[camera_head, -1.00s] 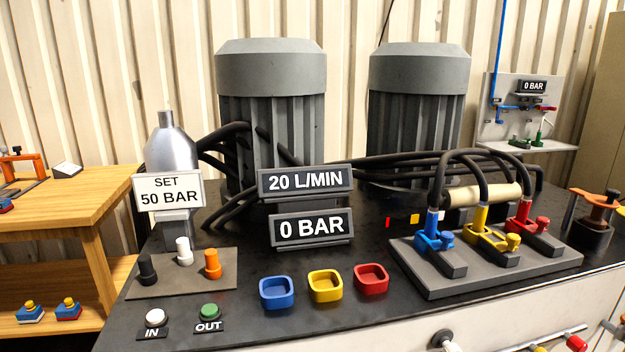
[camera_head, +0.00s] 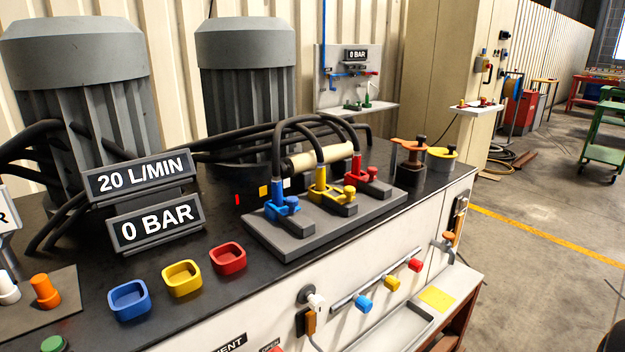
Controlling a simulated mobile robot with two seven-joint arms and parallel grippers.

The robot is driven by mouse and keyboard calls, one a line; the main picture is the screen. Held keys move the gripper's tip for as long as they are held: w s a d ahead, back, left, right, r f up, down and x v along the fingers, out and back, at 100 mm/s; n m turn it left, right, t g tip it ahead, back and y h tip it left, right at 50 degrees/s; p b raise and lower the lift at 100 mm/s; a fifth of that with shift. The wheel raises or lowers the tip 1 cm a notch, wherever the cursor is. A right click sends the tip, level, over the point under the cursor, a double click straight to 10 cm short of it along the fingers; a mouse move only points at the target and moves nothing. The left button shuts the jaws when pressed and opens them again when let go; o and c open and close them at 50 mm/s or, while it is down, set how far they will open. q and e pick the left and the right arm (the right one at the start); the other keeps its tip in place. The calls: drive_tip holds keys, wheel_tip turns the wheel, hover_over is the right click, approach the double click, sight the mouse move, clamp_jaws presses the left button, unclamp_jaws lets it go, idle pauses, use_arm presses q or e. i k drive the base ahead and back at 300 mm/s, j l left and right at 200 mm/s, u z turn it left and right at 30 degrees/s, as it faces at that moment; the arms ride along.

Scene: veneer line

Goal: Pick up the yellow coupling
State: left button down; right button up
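A yellow coupling (camera_head: 320,187) sits on the grey block (camera_head: 280,245) on the black bench top, with a black hose rising from its top. It stands between a blue coupling (camera_head: 284,204) on the left and a red coupling (camera_head: 357,170) on the right, each also with a hose. Another yellow fitting (camera_head: 392,284) is on a rail on the white front panel, between a blue one (camera_head: 363,303) and a red one (camera_head: 415,265). Neither of my grippers is clearly in view.
Blue (camera_head: 129,299), yellow (camera_head: 182,278) and red (camera_head: 228,258) trays line the bench's front. Two grey motors (camera_head: 247,90) stand behind. A tan roller (camera_head: 318,155) lies behind the couplings. A narrow shelf (camera_head: 398,330) juts out below the panel. Open floor (camera_head: 545,235) lies right.

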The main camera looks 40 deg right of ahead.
sight(320, 167)
drive_tip(key=l+u, duration=0.2)
drive_tip(key=u, duration=0.25)
drive_tip(key=l+u, duration=0.2)
drive_tip(key=u, duration=0.25)
drive_tip(key=k+l+u, duration=0.25)
drive_tip(key=l, duration=0.15)
drive_tip(key=k+l+u, duration=0.2)
drive_tip(key=l, duration=0.2)
drive_tip(key=k+l, duration=0.25)
drive_tip(key=l, duration=0.15)
drive_tip(key=k+l+u, duration=0.15)
drive_tip(key=l, duration=0.25)
drive_tip(key=k+l, duration=0.1)
drive_tip(key=l, duration=0.2)
drive_tip(key=k+l, duration=0.1)
drive_tip(key=l, duration=0.15)
drive_tip(key=i, duration=0.2)
